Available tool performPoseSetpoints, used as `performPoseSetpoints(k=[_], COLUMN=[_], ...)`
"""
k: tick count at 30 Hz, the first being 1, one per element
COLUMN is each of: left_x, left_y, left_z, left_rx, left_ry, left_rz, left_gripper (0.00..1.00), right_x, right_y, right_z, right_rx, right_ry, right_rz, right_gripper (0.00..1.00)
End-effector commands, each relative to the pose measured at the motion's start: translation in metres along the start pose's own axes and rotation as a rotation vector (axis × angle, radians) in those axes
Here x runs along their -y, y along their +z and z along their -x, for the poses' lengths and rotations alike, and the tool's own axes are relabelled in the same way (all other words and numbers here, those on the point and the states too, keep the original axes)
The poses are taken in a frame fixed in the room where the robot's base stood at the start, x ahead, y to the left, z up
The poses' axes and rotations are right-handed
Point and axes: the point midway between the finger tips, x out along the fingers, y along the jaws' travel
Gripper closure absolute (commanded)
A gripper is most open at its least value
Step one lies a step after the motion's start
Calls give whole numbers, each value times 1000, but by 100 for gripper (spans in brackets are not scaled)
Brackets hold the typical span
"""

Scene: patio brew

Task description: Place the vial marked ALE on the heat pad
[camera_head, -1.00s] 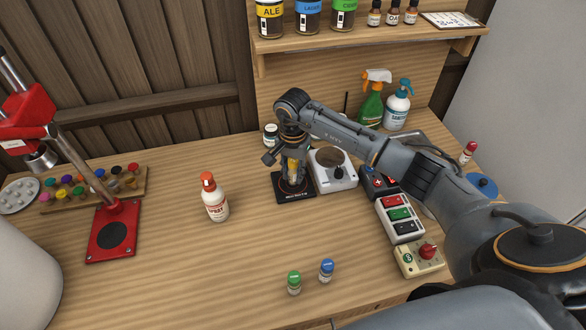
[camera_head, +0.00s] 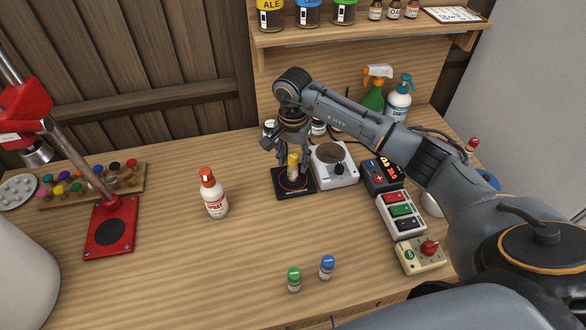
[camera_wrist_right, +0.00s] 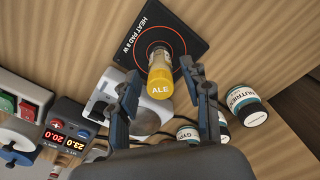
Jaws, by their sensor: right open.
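The ALE vial (camera_head: 293,164), with a yellow cap and amber contents, stands upright on the black heat pad (camera_head: 280,191). In the right wrist view the vial (camera_wrist_right: 160,82) shows its ALE cap, and its base is inside the orange ring of the heat pad (camera_wrist_right: 184,40). My right gripper (camera_head: 292,148) is over the vial from above. In the right wrist view its fingers (camera_wrist_right: 161,78) are spread on either side of the cap, with gaps between. My left gripper is not seen.
A white round-plate device (camera_head: 334,164) stands close right of the pad, with a red-digit display box (camera_head: 382,176) beyond. Jars (camera_wrist_right: 243,104) stand near the pad. The middle is clear.

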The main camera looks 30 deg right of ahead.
Motion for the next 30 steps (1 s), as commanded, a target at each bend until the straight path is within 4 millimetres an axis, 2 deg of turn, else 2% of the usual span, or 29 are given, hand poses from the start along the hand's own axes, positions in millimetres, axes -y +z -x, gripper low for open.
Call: performPoseSetpoints(k=[1,6,12,17,26,30], left_x=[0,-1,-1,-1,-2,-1], left_y=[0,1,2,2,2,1], left_z=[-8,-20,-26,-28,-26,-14], left_rx=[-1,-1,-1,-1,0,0], left_ry=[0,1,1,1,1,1], left_rz=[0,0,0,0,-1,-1], left_gripper=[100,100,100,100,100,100], right_x=[1,1,0,0,0,0], right_y=[-2,-1,0,0,0,0], right_z=[9,46,76,86,87,100], right_rx=[-5,-5,-2,-1,0,0], right_ry=[-5,-3,-1,-1,0,0], right_rz=[0,1,0,1,0,0], right_gripper=[52,52,52,52,52,52])
